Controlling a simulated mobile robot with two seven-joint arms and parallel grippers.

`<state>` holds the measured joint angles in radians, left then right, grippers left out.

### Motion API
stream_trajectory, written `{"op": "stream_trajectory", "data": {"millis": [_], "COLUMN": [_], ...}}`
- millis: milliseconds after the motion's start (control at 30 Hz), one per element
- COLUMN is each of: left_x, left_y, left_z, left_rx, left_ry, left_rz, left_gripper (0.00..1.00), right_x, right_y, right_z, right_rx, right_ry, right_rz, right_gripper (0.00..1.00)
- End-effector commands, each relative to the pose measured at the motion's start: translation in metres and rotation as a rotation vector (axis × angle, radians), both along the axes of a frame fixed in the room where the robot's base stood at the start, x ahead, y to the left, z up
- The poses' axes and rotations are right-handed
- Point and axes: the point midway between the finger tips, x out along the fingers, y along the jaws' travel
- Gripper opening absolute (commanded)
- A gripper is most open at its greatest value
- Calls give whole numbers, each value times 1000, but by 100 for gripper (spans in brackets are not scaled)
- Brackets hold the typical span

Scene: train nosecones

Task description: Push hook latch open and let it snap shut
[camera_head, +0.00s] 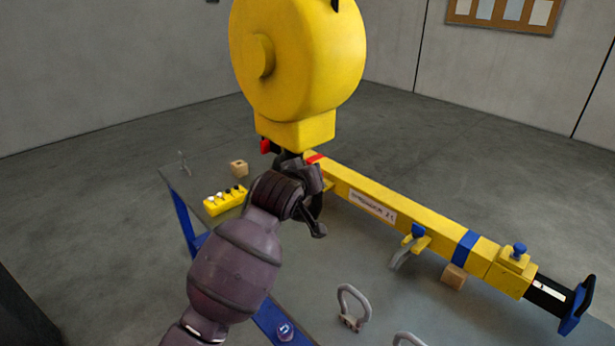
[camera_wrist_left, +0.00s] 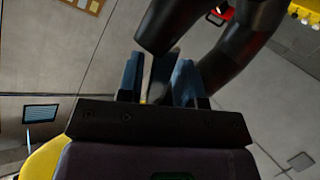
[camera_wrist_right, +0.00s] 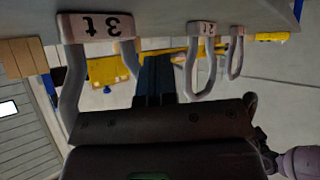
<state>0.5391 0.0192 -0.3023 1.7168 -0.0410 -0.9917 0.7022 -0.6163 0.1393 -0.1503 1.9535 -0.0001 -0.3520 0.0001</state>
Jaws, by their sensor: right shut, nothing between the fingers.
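The black crane hook (camera_head: 286,157) hangs under a large yellow block (camera_head: 300,60), mostly hidden behind my left gripper (camera_head: 312,205). In the left wrist view the thick dark hook (camera_wrist_left: 230,45) curves just beyond the blue fingers of my left gripper (camera_wrist_left: 158,78). Those fingers stand apart, with a pale strip and a dark strip showing between them. I cannot make out the latch clearly, nor whether a finger touches it. My right gripper (camera_wrist_right: 156,78) is shut and empty, seen only in the right wrist view.
A yellow control box (camera_head: 225,200), a wooden block (camera_head: 239,168) and shackles (camera_head: 352,305) are on the table. A shackle labelled 3 t (camera_wrist_right: 72,85) is close to my right gripper.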

Motion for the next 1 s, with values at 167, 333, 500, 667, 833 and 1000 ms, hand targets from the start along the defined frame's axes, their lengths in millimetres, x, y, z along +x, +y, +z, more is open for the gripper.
{"op": "stream_trajectory", "data": {"millis": [167, 333, 500, 667, 833, 1000], "left_x": [0, 0, 0, 1, 3, 3], "left_y": [0, 0, 0, 2, 3, 3], "left_z": [0, 0, 0, -3, -3, -3], "left_rx": [0, 0, 1, 47, 91, 89], "left_ry": [0, 0, 0, -45, -88, -85], "left_rz": [0, 0, 0, 1, 1, 1], "left_gripper": [8, 0, 0, 0, 0, 0], "right_x": [-1, -1, -1, -1, 0, 0], "right_y": [0, 0, 0, 0, 0, 0], "right_z": [0, 0, 0, -2, -2, -1], "right_rx": [0, 0, -1, -1, -1, -1], "right_ry": [1, 1, 2, 1, 0, -2], "right_rz": [0, 0, -1, -1, 0, 0], "right_gripper": [0, 0, 0, 0, 0, 0]}}
